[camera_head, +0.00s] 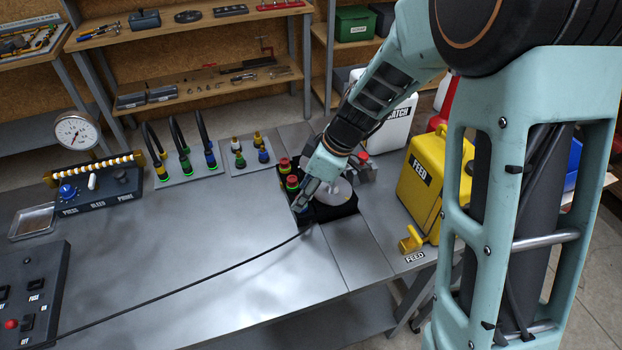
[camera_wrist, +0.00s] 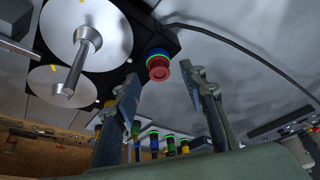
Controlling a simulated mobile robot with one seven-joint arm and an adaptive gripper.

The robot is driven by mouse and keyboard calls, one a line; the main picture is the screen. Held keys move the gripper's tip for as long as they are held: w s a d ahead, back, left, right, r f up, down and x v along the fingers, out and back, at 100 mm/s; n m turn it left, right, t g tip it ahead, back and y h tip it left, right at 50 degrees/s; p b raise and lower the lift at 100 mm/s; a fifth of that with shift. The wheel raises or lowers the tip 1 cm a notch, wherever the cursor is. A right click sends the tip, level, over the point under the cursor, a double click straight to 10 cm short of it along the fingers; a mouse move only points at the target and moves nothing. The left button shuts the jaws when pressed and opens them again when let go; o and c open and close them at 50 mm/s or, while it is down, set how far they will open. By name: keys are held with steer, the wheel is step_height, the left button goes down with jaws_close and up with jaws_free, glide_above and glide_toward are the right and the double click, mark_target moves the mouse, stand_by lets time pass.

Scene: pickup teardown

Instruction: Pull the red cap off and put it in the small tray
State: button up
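The wrist view shows a red cap (camera_wrist: 159,72) with green and blue bands, lying in line with the gap between my fingertips. My gripper (camera_wrist: 161,80) is open, with one finger on each side of that gap; I cannot tell whether either finger touches the cap. In the head view my gripper (camera_head: 306,192) points down at the unit's left side and partly hides it. A small shallow tray (camera_head: 33,222) lies at the table's far left.
A second red-topped post (camera_head: 284,163) stands just behind the first. Round discs with a spindle (camera_wrist: 89,45) are close to the gripper. A black cable (camera_head: 190,285) crosses the table. A yellow FEED container (camera_head: 421,185) stands at the right. The middle of the table is mostly clear.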

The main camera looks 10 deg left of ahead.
steer(key=shift+a+f, duration=0.25)
steer(key=shift+f, duration=0.35)
jaws_close()
steer(key=c, duration=0.7)
jaws_free()
jaws_close()
steer(key=shift+r, duration=0.2)
steer(key=shift+r+p, duration=0.4)
steer(key=shift+r, duration=0.45)
